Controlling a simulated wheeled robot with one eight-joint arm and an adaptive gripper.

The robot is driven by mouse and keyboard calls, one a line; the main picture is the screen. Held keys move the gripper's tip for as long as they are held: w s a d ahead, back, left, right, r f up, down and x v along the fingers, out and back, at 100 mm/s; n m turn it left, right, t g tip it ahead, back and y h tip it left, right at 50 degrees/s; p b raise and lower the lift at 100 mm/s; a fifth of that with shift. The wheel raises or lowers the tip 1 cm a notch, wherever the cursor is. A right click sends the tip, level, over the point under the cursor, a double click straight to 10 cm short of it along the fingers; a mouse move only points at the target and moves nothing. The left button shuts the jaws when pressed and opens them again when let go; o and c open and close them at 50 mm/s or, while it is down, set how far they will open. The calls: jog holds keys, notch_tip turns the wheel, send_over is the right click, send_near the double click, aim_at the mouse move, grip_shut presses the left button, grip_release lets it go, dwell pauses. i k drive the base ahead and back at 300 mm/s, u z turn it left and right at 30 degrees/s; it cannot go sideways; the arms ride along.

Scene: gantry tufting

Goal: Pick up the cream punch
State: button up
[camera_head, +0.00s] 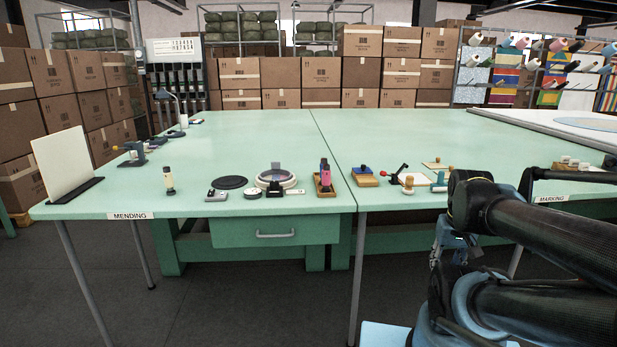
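A small upright tool (169,181) with a cream top and a dark band stands near the front edge of the left table, above the MENDING label. It looks most like the cream punch, but it is too small to be sure. A tan-knobbed upright piece (408,185) stands near the front of the right table, beside a black-handled tool (399,173). My arm fills the lower right, in front of the right table. My gripper cannot be made out in this view, and nothing held by it shows.
Left of centre on the table are a black disc (230,182), a round pale-rimmed dish (276,180) and a wooden holder (325,186). A white upright panel (67,163) stands at the left corner. The green tabletop (245,135) behind is mostly clear. A drawer (275,231) hangs below.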

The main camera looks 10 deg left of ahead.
aim_at(168, 180)
jog(key=z, duration=0.95)
jog(key=k, duration=1.5)
jog(key=u, duration=1.5)
jog(key=i, duration=0.5)
jog(key=u, duration=0.05)
